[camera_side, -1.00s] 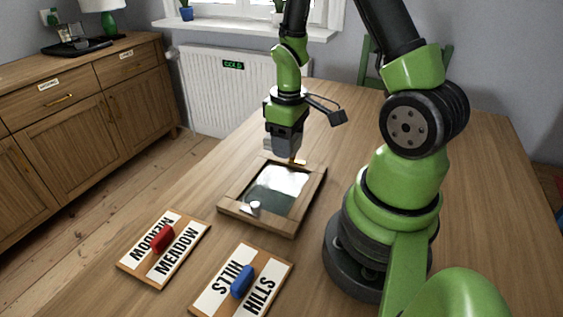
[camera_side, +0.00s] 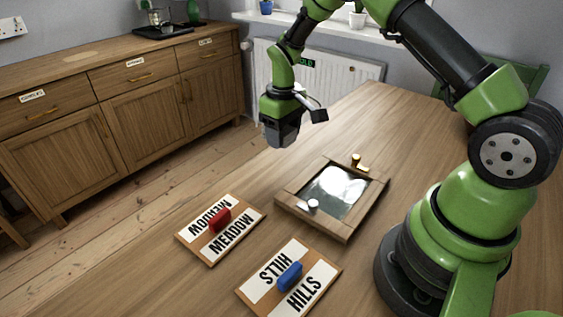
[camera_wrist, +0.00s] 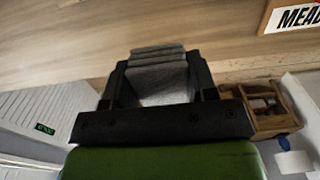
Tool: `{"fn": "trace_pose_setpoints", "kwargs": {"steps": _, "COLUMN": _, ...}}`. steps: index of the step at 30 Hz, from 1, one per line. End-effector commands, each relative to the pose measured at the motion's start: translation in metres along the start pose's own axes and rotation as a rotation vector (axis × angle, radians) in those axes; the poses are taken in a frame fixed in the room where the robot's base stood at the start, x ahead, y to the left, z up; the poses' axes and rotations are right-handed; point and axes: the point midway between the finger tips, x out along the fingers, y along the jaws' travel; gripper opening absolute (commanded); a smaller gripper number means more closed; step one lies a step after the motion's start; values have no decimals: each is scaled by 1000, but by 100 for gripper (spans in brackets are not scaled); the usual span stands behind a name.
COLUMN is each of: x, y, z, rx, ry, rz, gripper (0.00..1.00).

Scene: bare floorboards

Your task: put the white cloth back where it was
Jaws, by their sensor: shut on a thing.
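My gripper (camera_side: 281,138) is raised over the left edge of the table, to the left of the wooden frame. In the wrist view its two dark fingers stand either side of a folded, layered cloth (camera_wrist: 158,76), which looks grey in the shade. The gripper is shut on it. In the side view I cannot make out the cloth under the jaws. The wooden frame (camera_side: 310,224) lies on the table with a shiny, reflecting panel (camera_side: 343,192) in it.
A MEADOW board (camera_side: 242,225) with a red handle and a HILLS board (camera_side: 318,275) with a blue handle lie in front. A sideboard (camera_side: 120,110) with labelled drawers stands at the left. The wrist view shows a wooden box (camera_wrist: 262,88) and a white roll (camera_wrist: 293,162).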

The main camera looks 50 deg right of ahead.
Motion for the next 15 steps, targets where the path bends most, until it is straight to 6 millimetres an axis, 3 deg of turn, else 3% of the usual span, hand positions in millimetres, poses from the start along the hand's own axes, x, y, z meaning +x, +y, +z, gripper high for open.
{"fn": "trace_pose_setpoints", "kwargs": {"steps": 3, "x": 22, "y": 0, "z": 1, "rx": 0, "ry": -4, "rz": -2, "gripper": 27}}
{"fn": "trace_pose_setpoints", "kwargs": {"steps": 15, "x": 72, "y": 0, "z": 1, "rx": 0, "ry": -1, "rz": -2, "gripper": 27}}
